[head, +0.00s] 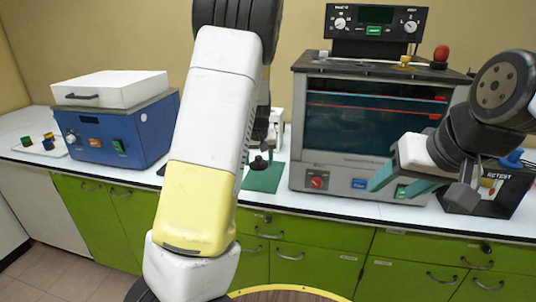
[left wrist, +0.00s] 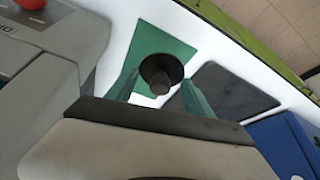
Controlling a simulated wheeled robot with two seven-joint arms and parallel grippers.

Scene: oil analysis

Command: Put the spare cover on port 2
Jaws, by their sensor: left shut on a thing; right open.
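My left gripper (left wrist: 160,90) is shut on a dark round cover with a knob (left wrist: 162,70), seen between its green fingers in the left wrist view. In the head view the dark cover (head: 258,163) shows just above the green mat (head: 264,178); I cannot tell whether it touches the mat. My left arm hides much of this gripper. The bath unit (head: 300,110) has a red-knobbed cover (head: 440,56) and a yellow piece (head: 405,61) on top. Port numbers cannot be read. My right gripper (head: 388,185) is open and empty in front of the bath.
A blue device with a white lid (head: 140,125) stands at the left, beside a small tray with coloured blocks (head: 38,150). A black box marked RETEST (head: 497,190) stands at the right. White counter (head: 350,205) lies clear along the front edge.

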